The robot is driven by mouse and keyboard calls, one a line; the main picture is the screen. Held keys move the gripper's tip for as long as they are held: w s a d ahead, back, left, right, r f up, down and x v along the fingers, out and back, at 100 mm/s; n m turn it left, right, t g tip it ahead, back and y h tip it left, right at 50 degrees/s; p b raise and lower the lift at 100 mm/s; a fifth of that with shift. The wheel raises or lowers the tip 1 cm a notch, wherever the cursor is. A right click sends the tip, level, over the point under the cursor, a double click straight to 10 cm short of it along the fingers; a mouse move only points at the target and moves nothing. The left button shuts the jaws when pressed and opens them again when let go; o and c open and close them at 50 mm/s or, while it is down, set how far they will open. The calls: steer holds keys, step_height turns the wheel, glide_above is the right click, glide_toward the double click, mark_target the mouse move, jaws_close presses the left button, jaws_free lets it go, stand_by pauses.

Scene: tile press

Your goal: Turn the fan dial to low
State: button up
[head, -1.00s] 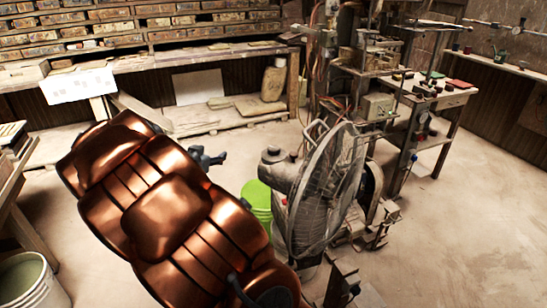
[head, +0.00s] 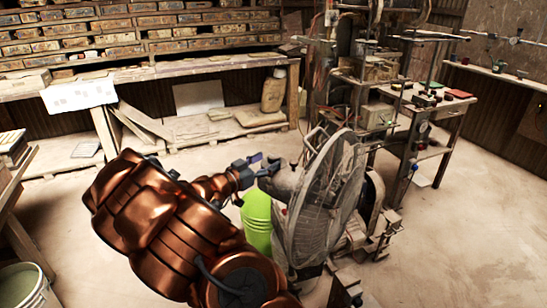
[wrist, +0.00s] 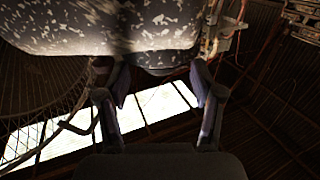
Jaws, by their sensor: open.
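The fan (head: 322,200) stands in the middle of the head view, its round wire cage turned to the right. Its grey motor housing (head: 287,182) is at the back of the cage, partly hidden by my gripper. My gripper (head: 262,163) is open at the housing's left side. In the wrist view the speckled housing (wrist: 110,25) fills the top. A dark rounded part (wrist: 163,68) below it lies between my open fingers (wrist: 160,88); I cannot tell whether it is the dial or whether the fingers touch it. No dial setting is readable.
A cluttered machine bench (head: 425,115) is behind at right, and shelves with a worktop (head: 190,66) are at the back. Open floor (head: 465,240) lies at right.

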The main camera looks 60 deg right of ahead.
mark_target(269, 160)
steer(key=shift+s+d+p, duration=0.15)
steer(key=shift+d+p, duration=0.05)
steer(key=shift+d, duration=0.75)
steer(key=shift+s+d+p, duration=0.15)
steer(key=shift+d, duration=0.75)
steer(key=c, duration=1.2)
